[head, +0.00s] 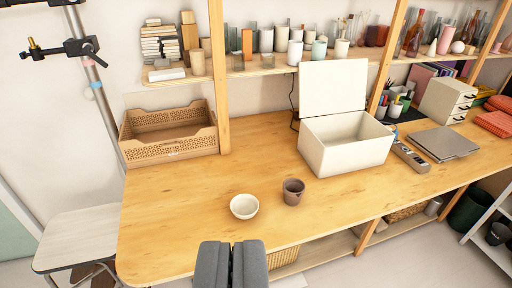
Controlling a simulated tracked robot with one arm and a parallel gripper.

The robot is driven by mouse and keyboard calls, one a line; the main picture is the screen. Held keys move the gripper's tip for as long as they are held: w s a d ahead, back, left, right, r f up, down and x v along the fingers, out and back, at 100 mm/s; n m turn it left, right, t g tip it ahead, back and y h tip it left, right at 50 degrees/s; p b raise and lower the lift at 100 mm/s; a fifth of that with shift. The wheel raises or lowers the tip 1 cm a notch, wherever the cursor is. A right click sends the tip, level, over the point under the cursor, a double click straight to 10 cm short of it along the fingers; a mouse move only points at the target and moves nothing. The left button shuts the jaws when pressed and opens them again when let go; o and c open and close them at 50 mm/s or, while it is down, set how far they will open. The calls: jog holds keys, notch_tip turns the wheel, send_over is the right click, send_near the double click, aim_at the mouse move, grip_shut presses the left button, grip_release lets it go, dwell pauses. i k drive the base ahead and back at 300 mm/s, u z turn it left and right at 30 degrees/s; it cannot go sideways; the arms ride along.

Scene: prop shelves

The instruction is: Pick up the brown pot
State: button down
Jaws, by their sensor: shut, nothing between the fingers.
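The brown pot (293,192) is a small, dark brown cup-like vessel standing upright on the wooden table (190,215). A white bowl (244,206) stands just left of it, with a small gap between them. My gripper (232,246) shows at the bottom middle, its two grey fingers together and holding nothing. In the picture it is below the bowl and to the lower left of the pot, apart from both. Nothing hides the pot.
An open white box (345,155) stands behind and right of the pot. A wooden basket (168,146) sits at the back left. A closed laptop (444,143) lies at the right. Wooden posts (219,80) hold a crowded shelf above.

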aim_at(293, 189)
jog(key=u, duration=0.2)
jog(key=i, duration=1.6)
jog(key=z, duration=0.35)
